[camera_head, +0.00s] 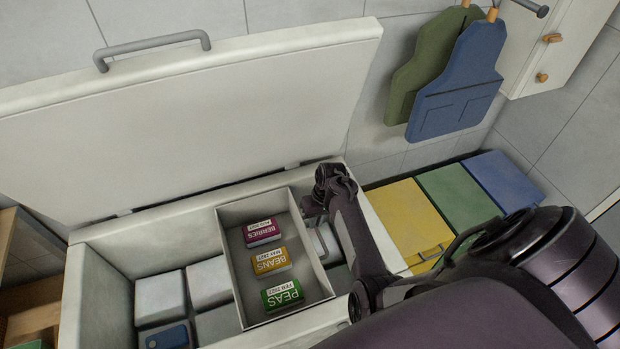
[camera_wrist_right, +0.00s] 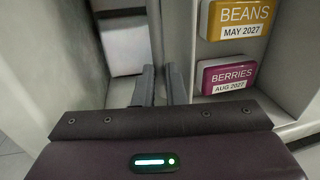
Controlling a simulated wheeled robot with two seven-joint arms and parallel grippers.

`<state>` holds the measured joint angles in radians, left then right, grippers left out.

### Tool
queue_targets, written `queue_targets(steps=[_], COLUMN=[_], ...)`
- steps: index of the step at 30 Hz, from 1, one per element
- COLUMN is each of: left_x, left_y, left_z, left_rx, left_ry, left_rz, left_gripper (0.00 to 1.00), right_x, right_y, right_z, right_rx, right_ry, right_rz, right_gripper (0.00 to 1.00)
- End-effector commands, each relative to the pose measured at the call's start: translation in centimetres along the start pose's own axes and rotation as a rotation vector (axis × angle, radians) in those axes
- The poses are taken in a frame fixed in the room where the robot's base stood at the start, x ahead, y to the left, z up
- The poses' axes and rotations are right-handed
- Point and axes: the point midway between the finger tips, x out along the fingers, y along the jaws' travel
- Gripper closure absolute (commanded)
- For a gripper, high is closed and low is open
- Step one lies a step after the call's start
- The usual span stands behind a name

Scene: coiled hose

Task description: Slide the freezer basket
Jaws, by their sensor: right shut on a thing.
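The freezer basket (camera_head: 237,262) is a pale open tray set high in the open chest freezer (camera_head: 100,290). It holds a magenta BERRIES box (camera_head: 262,232), a yellow BEANS box (camera_head: 270,261) and a green PEAS box (camera_head: 283,293). My right gripper (camera_head: 313,206) is at the basket's right side. In the right wrist view its two fingers (camera_wrist_right: 161,84) are shut on the basket's wall (camera_wrist_right: 181,40), with the BEANS box (camera_wrist_right: 239,17) and BERRIES box (camera_wrist_right: 228,76) beyond it. My left gripper is not in view.
White blocks (camera_head: 160,298) and a blue-topped item (camera_head: 168,337) lie lower in the freezer. The raised lid (camera_head: 200,110) stands behind. Yellow, green and blue bins (camera_head: 455,195) stand right of the freezer. Aprons (camera_head: 455,80) hang on the wall.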

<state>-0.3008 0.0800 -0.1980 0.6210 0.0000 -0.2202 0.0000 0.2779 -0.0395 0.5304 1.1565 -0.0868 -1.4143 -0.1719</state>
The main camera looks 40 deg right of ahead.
Motion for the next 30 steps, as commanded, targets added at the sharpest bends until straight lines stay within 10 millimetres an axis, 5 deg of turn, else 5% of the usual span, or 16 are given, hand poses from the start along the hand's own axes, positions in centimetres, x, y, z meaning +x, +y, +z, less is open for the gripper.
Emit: queue_targets(steps=[1, 3, 14, 30], left_x=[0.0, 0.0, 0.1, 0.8], left_y=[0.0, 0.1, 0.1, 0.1], left_z=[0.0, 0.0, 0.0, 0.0], left_rx=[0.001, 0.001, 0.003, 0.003], left_ry=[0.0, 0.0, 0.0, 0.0], left_rz=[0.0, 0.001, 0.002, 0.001], left_gripper=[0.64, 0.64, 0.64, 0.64], right_x=[0.1, 0.1, -0.6, -7.6], right_y=[-0.1, -0.1, -0.1, -0.2], right_z=[0.1, 0.1, 0.1, -0.2], right_rx=[0.0, -0.001, -0.001, 0.0], right_ry=[-0.002, -0.002, 0.002, -0.002], right_rz=[-0.001, -0.001, 0.0, 0.001], right_gripper=[1.0, 0.8, 0.8, 0.8])
